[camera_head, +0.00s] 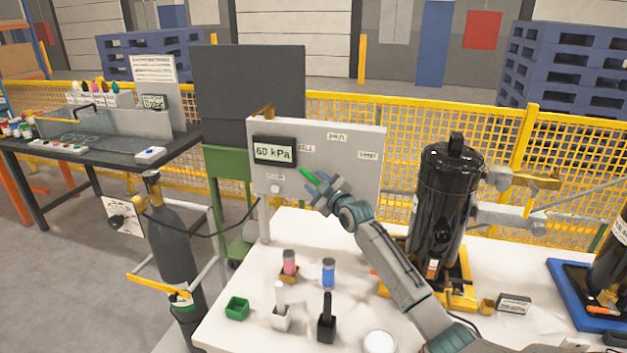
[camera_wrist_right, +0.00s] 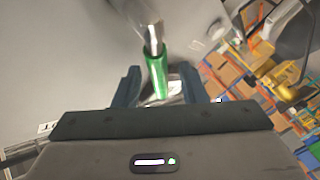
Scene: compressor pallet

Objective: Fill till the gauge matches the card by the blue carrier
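A grey panel (camera_head: 345,140) at the back of the white table carries a gauge display (camera_head: 274,151) reading 60 kPa. A green lever (camera_head: 309,175) is on the panel's front, below a label that seems to say FILL. My right gripper (camera_head: 323,188) is at this lever. In the right wrist view the green lever (camera_wrist_right: 157,76) lies between my two fingers, with a visible gap on either side. A small card (camera_head: 514,303) stands between the yellow carrier (camera_head: 459,299) and the blue carrier (camera_head: 562,290); its writing is too small to read. My left gripper is out of view.
A black compressor (camera_head: 441,205) stands on the yellow carrier, right of my right arm. A grey gas cylinder (camera_head: 173,245) stands left of the table.

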